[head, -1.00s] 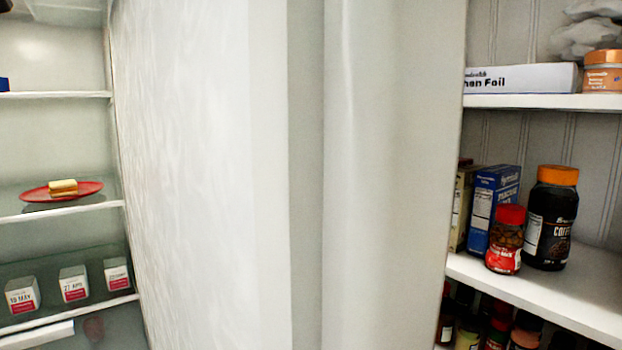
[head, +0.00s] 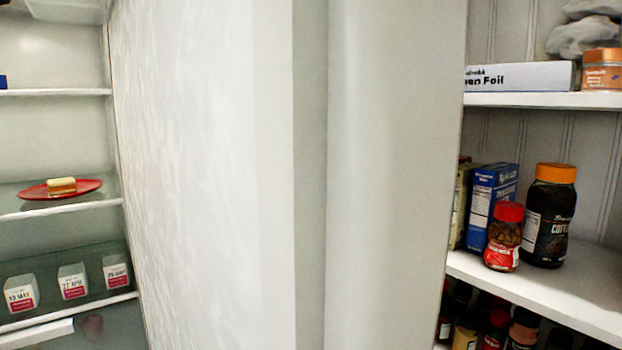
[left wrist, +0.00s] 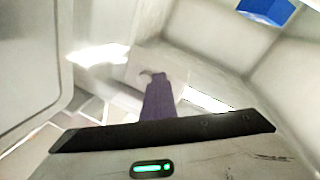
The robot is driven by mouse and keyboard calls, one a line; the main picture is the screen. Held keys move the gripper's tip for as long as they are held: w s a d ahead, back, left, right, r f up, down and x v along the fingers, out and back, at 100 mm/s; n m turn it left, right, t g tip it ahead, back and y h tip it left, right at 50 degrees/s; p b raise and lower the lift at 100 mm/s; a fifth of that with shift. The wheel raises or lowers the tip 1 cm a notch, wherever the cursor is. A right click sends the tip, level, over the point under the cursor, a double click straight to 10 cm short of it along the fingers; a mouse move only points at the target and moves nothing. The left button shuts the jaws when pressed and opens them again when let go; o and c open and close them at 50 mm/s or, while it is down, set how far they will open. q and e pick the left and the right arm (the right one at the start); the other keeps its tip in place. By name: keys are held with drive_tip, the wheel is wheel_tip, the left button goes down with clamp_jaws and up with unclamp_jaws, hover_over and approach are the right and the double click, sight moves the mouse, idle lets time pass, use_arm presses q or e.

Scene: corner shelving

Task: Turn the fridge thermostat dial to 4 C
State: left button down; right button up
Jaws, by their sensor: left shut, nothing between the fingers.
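The open fridge compartment (head: 55,130) is at the left of the head view. I cannot make out a thermostat dial or its markings there. My left gripper (left wrist: 157,82) shows in the left wrist view. Its dark fingers are shut together with nothing between them. The tips are in front of a pale panel inside a white space. A small pale, rounded shape with a dark edge (left wrist: 147,76) is right at the fingertips. I cannot tell whether it is the dial or whether the fingers touch it. Neither gripper shows in the head view.
A red plate (head: 35,191) with a yellow block (head: 61,185) is on a fridge shelf, above several white dated cartons (head: 72,281). A white wall (head: 200,180) separates the fridge from pantry shelves (head: 545,100) holding jars and boxes. A blue object (left wrist: 266,10) is at the wrist view's upper right.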

use_arm(q)
drive_tip(key=shift+d+r, duration=0.15)
drive_tip(key=shift+f, duration=0.2)
drive_tip(key=shift+d+r+b+v, duration=0.15)
drive_tip(key=shift+b+v, duration=0.45)
drive_tip(key=shift+v, duration=0.35)
drive_tip(key=shift+d+r+b+v, duration=0.1)
drive_tip(key=shift+b+v, duration=0.55)
drive_tip(key=shift+v, duration=0.35)
drive_tip(key=shift+d+r+b+v, duration=0.15)
drive_tip(key=shift+b+v, duration=0.45)
drive_tip(key=shift+v, duration=0.35)
drive_tip(key=shift+w+a, duration=0.1)
drive_tip(key=shift+w, duration=0.05)
